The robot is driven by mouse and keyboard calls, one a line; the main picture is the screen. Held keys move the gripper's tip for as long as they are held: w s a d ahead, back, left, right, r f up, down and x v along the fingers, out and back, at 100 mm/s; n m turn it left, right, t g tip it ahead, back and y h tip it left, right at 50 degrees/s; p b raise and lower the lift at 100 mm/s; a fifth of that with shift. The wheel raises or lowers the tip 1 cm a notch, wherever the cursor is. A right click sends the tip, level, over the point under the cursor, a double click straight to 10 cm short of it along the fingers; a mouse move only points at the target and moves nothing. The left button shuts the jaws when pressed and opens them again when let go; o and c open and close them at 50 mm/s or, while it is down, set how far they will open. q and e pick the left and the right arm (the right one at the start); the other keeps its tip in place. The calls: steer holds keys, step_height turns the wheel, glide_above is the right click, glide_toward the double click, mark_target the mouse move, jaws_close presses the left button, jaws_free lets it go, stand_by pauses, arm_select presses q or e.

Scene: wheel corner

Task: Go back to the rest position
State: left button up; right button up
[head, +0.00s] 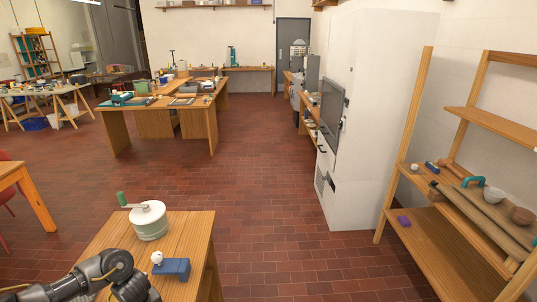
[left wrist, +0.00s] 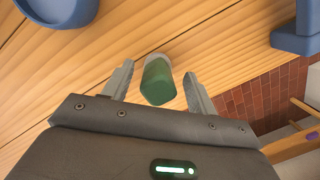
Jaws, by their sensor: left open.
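My left arm comes in at the lower left of the head view, over the near wooden table (head: 188,232); its gripper is out of that frame. In the left wrist view my left gripper (left wrist: 160,84) is open, its two fingers apart. A green cylinder (left wrist: 158,84) with a pale rim shows between the fingers, with gaps on both sides. I cannot tell whether it is the green knob (head: 121,198) in the head view. My right gripper is in neither view.
A white and green crank pot (head: 149,222) and a blue block with a white knob (head: 172,268) stand on the near table. A tall white cabinet (head: 355,190) and a wooden shelf (head: 420,240) stand at right. The brick floor between (head: 265,190) is clear.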

arm_select(q)
steer(key=shift+a+f, duration=0.15)
steer(key=shift+f, duration=0.75)
steer(key=shift+w+r+p, duration=0.1)
steer(key=shift+r+p, duration=0.15)
steer(key=shift+p, duration=0.1)
